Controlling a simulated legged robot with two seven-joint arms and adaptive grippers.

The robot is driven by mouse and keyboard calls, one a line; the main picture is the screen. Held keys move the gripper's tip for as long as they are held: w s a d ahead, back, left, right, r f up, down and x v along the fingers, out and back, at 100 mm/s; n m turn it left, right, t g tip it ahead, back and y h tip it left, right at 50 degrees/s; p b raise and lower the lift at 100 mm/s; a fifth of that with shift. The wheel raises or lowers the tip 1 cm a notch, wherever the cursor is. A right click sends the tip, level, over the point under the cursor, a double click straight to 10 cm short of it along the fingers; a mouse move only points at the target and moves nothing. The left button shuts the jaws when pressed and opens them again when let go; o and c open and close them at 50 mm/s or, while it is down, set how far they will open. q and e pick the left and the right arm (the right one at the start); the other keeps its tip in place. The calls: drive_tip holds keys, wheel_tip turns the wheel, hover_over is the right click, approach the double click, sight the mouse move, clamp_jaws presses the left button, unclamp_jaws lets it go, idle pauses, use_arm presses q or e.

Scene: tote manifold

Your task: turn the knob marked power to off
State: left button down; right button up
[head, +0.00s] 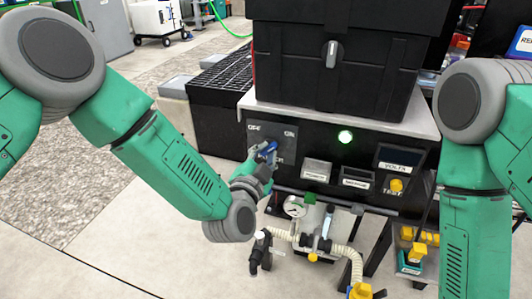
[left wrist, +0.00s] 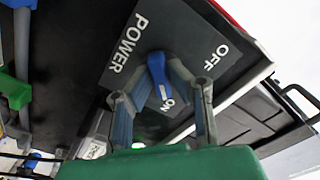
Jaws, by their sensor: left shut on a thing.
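The power knob (left wrist: 157,70) is blue with a white pointer mark. It sits on a dark grey plate (left wrist: 185,35) lettered POWER, OFF and ON. In the left wrist view its white mark points towards ON. In the head view the knob (head: 269,147) shows on the left of the black front panel (head: 300,148). My left gripper (head: 262,160) reaches it from the front. In the left wrist view the fingers of my left gripper (left wrist: 161,84) are shut on the knob, one on each side. My right gripper is out of view; only the right arm shows.
A black case (head: 340,55) stands on top. Below are a gauge (head: 294,206), valves and a pale hose (head: 345,252). Open floor lies to the left.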

use_arm(q)
drive_tip(key=shift+d, duration=0.1)
drive_tip(key=n+p, duration=0.2)
drive_tip(key=n, duration=0.3)
drive_tip(key=shift+s+p, duration=0.1)
drive_tip(key=shift+p, duration=0.25)
drive_tip(key=n+p, duration=0.2)
drive_tip(key=n, duration=0.3)
drive_tip(key=shift+f, duration=0.1)
drive_tip(key=n, duration=0.4)
drive_tip(key=shift+p, duration=0.3)
drive_tip(key=shift+d+n, duration=0.1)
drive_tip(key=shift+n, duration=1.7)
drive_tip(key=shift+f, duration=0.1)
drive_tip(key=c, duration=1.5)
unclamp_jaws()
drive_tip(key=shift+c, duration=0.2)
